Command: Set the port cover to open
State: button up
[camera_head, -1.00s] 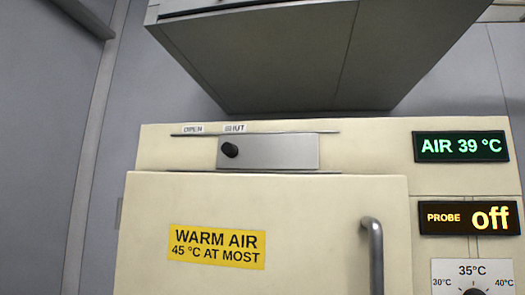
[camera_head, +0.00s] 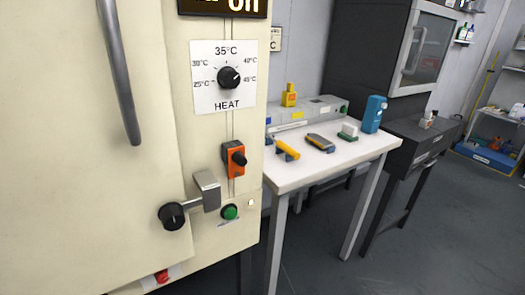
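The port cover is out of view now. In the earlier view it was a grey sliding plate with a black knob, on the upper front of the cream cabinet (camera_head: 60,150). Its knob stood below the label that seems to read SHUT, to the right of the label OPEN. My gripper does not show in the current view, so its fingers and anything in them are hidden.
The cabinet front has a door handle (camera_head: 120,75), a heat dial (camera_head: 229,78), an orange switch (camera_head: 233,160), a black-knobbed lever (camera_head: 173,216) and a green button (camera_head: 230,212). A white table (camera_head: 310,172) with tools stands right. Grey floor (camera_head: 430,235) lies open beyond.

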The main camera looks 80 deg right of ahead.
aim_at(237, 161)
jog(key=z, duration=1.65)
jog(key=k+l+u, duration=0.15)
jog(key=k+l, duration=0.15)
jog(key=k, duration=0.25)
